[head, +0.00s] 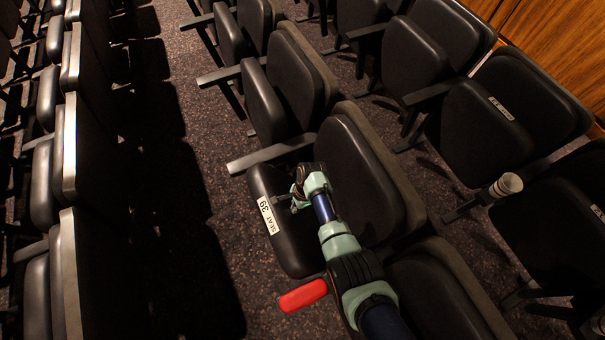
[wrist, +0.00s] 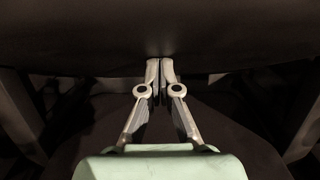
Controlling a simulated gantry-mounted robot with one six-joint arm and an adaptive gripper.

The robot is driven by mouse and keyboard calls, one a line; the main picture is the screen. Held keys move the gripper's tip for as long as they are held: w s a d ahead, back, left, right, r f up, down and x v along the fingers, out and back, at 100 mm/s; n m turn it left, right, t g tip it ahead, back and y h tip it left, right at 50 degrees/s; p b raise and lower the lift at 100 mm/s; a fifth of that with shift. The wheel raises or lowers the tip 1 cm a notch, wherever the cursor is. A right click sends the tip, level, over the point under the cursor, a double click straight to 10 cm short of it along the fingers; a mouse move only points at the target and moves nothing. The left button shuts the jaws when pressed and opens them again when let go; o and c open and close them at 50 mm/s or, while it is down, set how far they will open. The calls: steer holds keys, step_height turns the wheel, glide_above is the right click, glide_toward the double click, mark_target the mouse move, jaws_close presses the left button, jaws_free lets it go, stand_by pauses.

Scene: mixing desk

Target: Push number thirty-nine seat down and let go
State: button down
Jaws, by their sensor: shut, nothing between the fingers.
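Seat thirty-nine (head: 290,248) is a black padded seat in the middle row, with a white "SEAT 39" label (head: 267,214) on it. Its pad stands out from its backrest (head: 360,180), with a gap between them; its exact tilt is hard to judge. My gripper (head: 298,201) is over the pad near the label, reaching in from the lower right. In the wrist view my gripper (wrist: 160,66) has its fingertips together and empty, close against a dark surface. I cannot tell whether they touch it. My arm hides part of the pad and backrest.
A grey armrest (head: 270,154) borders the seat at the far side, and a red armrest (head: 303,296) at the near side. A cup (head: 505,185) stands on an armrest at right. The carpeted aisle (head: 195,190) at left is clear.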

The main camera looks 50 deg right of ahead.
steer(key=shift+s+d, duration=0.1)
steer(key=shift+d, duration=0.05)
steer(key=a+f+b, duration=0.1)
steer(key=w+a+f+b, duration=0.1)
steer(key=a+f+b, duration=0.1)
steer(key=shift+w+f, duration=0.3)
steer(key=shift+w+a, duration=0.1)
steer(key=shift+a, duration=0.15)
